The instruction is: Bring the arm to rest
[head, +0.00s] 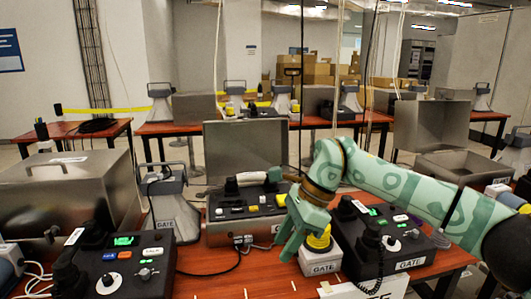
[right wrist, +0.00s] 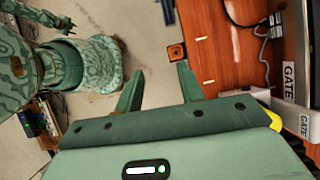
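My right arm comes in from the right in the head view, over the right-hand phone console (head: 405,262). I cannot tell from these views whether the gripper touches the box. My left gripper does not show in the head view.
A dark console (head: 125,275) with a green screen stands at front left, beside a closed metal case (head: 65,180). An open metal case (head: 245,145) stands behind my gripper. A grey horn speaker (head: 170,205) stands between them. Bare wooden table (head: 215,262) shows at front middle.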

